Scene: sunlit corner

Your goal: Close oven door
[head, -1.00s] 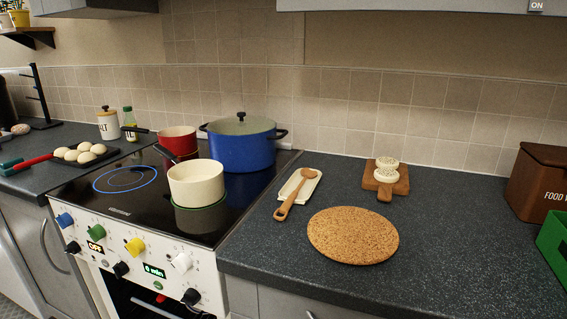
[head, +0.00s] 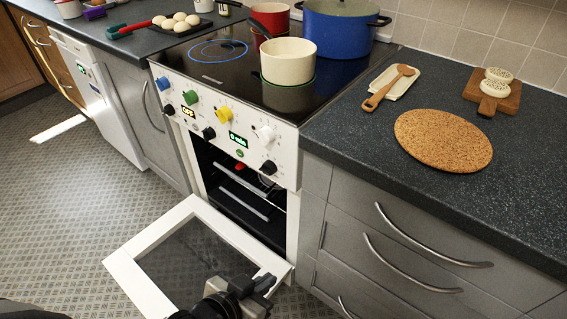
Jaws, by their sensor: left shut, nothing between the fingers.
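The oven (head: 232,118) is white with a black hob on top and coloured knobs on its front panel. Its door (head: 150,235) hangs open, folded down and outward from the bottom of the dark cavity (head: 240,190), with a white frame around dark glass.
Grey drawers with bar handles (head: 420,245) stand right of the oven. A cream pot (head: 288,62) and a blue pot (head: 340,25) stand on the hob. A cork mat (head: 443,140) lies on the counter. The patterned floor (head: 75,190) left of the door is clear.

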